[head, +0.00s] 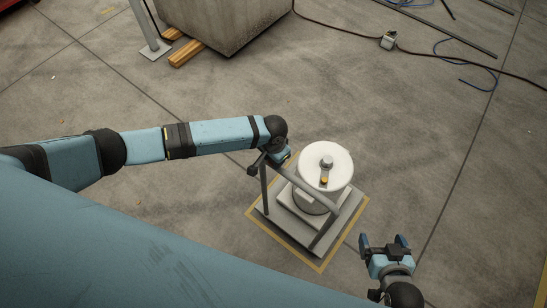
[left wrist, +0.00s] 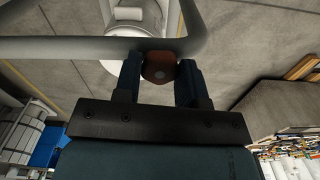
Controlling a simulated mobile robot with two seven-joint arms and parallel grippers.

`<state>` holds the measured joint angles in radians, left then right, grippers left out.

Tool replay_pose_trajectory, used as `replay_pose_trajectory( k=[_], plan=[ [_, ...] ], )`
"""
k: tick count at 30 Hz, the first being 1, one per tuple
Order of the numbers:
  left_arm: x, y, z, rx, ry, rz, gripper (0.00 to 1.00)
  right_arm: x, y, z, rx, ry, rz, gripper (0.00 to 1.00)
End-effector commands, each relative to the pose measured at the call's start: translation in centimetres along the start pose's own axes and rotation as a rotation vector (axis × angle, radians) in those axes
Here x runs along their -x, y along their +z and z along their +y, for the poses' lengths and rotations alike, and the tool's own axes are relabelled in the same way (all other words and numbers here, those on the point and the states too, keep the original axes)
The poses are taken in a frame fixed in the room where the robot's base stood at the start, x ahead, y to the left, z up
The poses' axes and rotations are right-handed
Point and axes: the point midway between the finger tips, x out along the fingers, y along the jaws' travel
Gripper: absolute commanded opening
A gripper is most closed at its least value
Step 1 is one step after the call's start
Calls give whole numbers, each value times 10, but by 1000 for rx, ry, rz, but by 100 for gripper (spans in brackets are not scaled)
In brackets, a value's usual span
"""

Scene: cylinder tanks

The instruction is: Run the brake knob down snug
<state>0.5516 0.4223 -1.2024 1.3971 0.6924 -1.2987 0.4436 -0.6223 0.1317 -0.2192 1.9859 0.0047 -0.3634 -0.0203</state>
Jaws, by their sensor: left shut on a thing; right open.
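The brake knob (left wrist: 160,67) is a reddish-brown piece in the left wrist view, set against a grey tube (left wrist: 80,48). My left gripper (left wrist: 160,82) has one dark finger on each side of the knob and is shut on it. In the head view my left gripper (head: 280,157) is at the upper left corner of the tubular frame, and the knob is hidden there. How far down the knob sits cannot be told. My right gripper (head: 385,246) is open and empty, low at the right, apart from the frame.
A white-topped cylinder tank (head: 338,160) stands inside the frame on a grey base plate (head: 278,226), with yellow floor tape around it. A large grey block (head: 215,25) rests on wooden beams at the back. Cables and rods lie at the upper right.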

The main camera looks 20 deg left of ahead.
Motion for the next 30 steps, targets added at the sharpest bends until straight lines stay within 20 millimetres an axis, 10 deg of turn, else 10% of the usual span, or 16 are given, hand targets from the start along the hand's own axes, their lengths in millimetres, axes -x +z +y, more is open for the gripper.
replay_pose_trajectory(
  k=[30],
  plan=[
    [0, 0, -1, -527, -1, 0, 24, 8, -12, 0, 0, 0, 1, 90]
  ],
)
